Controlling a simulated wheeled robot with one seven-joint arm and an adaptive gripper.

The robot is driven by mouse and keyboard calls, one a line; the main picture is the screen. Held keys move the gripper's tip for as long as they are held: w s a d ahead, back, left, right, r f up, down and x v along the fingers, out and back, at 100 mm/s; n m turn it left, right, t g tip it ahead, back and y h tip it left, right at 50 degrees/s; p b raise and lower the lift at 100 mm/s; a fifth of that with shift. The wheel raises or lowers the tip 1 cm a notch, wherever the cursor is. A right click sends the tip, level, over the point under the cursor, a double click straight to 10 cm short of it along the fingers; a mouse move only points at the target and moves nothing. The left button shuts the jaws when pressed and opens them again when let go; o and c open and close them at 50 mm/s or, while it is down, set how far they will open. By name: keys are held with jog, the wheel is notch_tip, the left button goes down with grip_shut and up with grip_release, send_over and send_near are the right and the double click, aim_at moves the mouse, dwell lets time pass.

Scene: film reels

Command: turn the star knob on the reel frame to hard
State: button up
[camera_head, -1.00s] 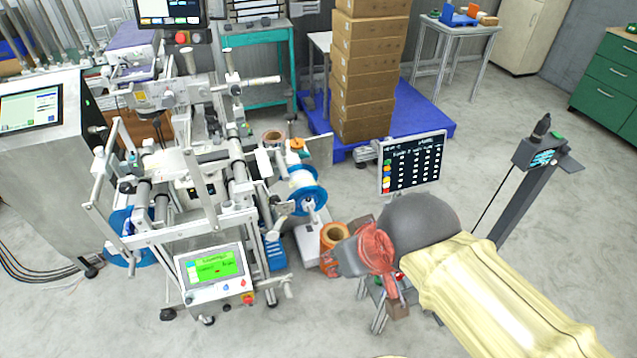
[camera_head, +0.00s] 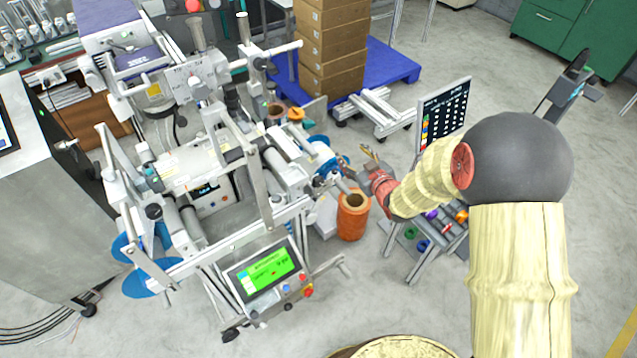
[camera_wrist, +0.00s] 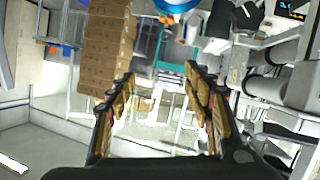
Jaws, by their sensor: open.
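The reel frame (camera_head: 215,165) is a grey and white machine on the left in the head view. A blue-flanged reel (camera_head: 322,150) is on its right side, and blue discs (camera_head: 150,278) are at its lower left. I cannot tell the star knob or its setting for certain; a small orange part (camera_head: 296,114) shows on the frame's far right side. My gripper (camera_head: 357,161) is open and empty, just right of the blue-flanged reel. In the wrist view its two fingers (camera_wrist: 160,100) are spread with nothing between them, and a blue round edge (camera_wrist: 178,4) shows at the top.
An orange roll (camera_head: 353,222) stands on the floor below my gripper. A control panel with a green screen (camera_head: 267,272) is at the frame's front. A dark board (camera_head: 445,110) and a small stand with coloured rings (camera_head: 425,238) are at right. Stacked boxes (camera_head: 330,45) stand behind.

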aim_at(320, 183)
jog(key=s+a+f+n+t+y, duration=0.1)
jog(key=s+a+f+y, duration=0.25)
jog(key=f, duration=0.25)
jog(key=s+a+f+t+y, duration=0.1)
jog(key=s+a+f+y, duration=0.15)
jog(key=s+f, duration=0.2)
jog(key=shift+h, duration=0.4)
jog(key=shift+f+b+x, duration=0.2)
jog(key=shift+b+x, duration=0.3)
jog(key=shift+x, duration=0.95)
jog(key=shift+f+b+x, duration=0.15)
jog(key=shift+b+x, duration=0.35)
jog(key=shift+x, duration=0.9)
jog(key=shift+f+b+x, duration=0.2)
jog(key=shift+b+x, duration=0.3)
jog(key=shift+x, duration=0.95)
jog(key=c, duration=0.3)
jog(key=c, duration=0.7)
jog(key=shift+c, duration=0.8)
jog(key=m, duration=0.4)
